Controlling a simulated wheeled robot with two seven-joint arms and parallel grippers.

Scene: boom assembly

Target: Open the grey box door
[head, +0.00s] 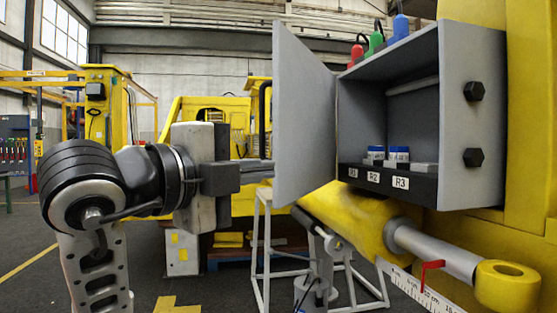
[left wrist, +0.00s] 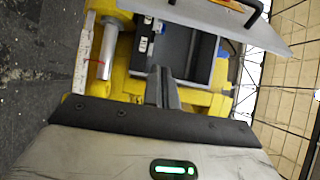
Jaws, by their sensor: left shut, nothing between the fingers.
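The grey box (head: 466,130) is mounted at the right of the head view, and its inside is exposed. Its grey door (head: 303,115) is swung out to the left, hinged along the box's left side. In the left wrist view the box (left wrist: 205,45) is near the top centre and the door (left wrist: 215,12) at the top right. My left gripper (head: 262,172) is shut and empty, its fingers pointing right at the door's free edge. I cannot tell whether they touch it, and the tips may be hidden behind it. The fingers (left wrist: 160,88) also show in the left wrist view.
Blue-capped containers (head: 398,154) stand inside the box above labelled slots. A yellow boom with a grey cylinder rod (head: 435,250) lies below it. A white stand frame (head: 265,250) is below the gripper. A yellow machine (head: 190,110) is behind. Floor at left is clear.

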